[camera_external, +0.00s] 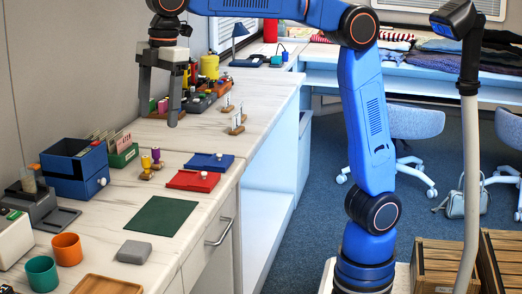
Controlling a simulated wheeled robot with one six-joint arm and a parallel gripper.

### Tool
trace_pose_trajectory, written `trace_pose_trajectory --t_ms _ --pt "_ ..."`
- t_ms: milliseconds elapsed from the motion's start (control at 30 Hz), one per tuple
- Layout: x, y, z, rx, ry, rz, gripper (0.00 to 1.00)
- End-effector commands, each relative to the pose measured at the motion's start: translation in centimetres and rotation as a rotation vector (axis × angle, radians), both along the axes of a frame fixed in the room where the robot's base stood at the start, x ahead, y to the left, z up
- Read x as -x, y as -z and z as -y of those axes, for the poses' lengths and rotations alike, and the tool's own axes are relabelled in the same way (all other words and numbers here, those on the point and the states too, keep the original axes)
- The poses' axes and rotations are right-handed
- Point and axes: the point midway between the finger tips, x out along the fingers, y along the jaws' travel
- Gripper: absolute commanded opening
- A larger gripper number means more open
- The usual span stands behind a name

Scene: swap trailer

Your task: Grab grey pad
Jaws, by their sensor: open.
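The grey pad (134,252) is a small flat grey block. It lies on the white marble counter (108,225), in front of the dark green mat and right of the orange cup. My gripper (160,120) points down above the counter, farther back than the pad and well apart from it. Its grey fingers are open, with nothing visible between them. The pad is in full view.
A green mat (160,215), red pad (193,180) and blue pad (209,162) lie behind the grey pad. An orange cup (67,249), green cup (42,273) and wooden tray (107,285) stand nearby. Stamps (151,162) and a blue box (75,170) stand farther back.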

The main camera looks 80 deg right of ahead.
Motion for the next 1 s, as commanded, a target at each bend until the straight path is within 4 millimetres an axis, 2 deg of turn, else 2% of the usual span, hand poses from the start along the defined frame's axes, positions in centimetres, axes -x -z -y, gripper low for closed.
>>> trace_pose_trajectory --t_ms 33,200,400,500,600,700,867,1000 --pt "-0.2 0.2 -2.3 0.008 -0.039 -0.008 0.69" --pt "0.0 0.5 -9.3 0.034 -0.173 -0.029 0.69" --pt "1.3 1.5 -17.2 0.065 -0.326 -0.052 0.69" --pt "2.3 2.2 -20.4 0.078 -0.39 -0.062 0.69" --pt "3.1 2.7 -22.6 0.087 -0.437 -0.068 0.69" --pt "3.6 3.0 -23.9 0.093 -0.462 -0.073 0.69" --pt "3.9 3.7 -24.4 0.097 -0.476 -0.076 0.69" --pt "3.9 5.8 -24.3 0.098 -0.475 -0.076 0.69"
